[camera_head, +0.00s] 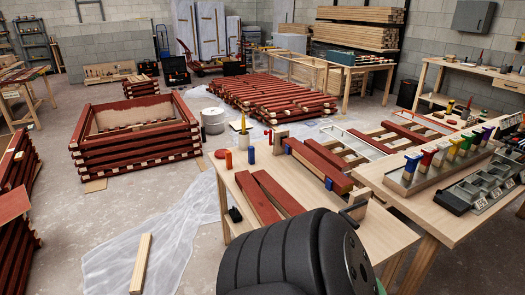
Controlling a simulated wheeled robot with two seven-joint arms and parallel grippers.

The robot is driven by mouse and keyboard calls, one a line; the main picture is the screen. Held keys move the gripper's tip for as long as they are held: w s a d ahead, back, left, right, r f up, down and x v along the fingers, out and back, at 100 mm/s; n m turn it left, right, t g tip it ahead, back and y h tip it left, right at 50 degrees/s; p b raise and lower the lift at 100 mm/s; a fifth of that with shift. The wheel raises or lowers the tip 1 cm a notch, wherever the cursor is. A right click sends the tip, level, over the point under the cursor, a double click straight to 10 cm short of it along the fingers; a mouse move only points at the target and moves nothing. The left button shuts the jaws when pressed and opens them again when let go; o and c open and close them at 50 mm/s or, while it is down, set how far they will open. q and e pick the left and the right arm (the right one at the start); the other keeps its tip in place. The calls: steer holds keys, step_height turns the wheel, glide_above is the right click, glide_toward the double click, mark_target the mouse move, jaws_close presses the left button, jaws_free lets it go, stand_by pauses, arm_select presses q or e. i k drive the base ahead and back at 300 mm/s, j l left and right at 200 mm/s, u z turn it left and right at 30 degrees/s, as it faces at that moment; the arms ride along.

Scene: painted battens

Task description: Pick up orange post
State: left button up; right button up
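A small orange post (228,159) stands upright near the far left corner of the light wooden worktable (388,237). A similar blue post (251,155) stands just to its right, apart from it. Neither of my grippers is in view. Nothing is touching the orange post.
A red disc (221,153) and a pot holding a yellow brush (243,136) are at the far edge. A right-hand bench holds a rack of coloured handles (428,157). My black body part blocks the near edge.

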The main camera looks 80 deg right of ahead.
mark_target(228, 156)
steer(key=i+z, duration=0.1)
steer(key=z, duration=0.3)
steer(key=i+z, duration=0.15)
steer(key=z, duration=0.3)
steer(key=i+j+z, duration=0.1)
steer(key=z, duration=0.3)
steer(key=i+j+z, duration=0.1)
steer(key=z, duration=0.3)
steer(key=i+j+z, duration=0.1)
steer(key=z, duration=0.35)
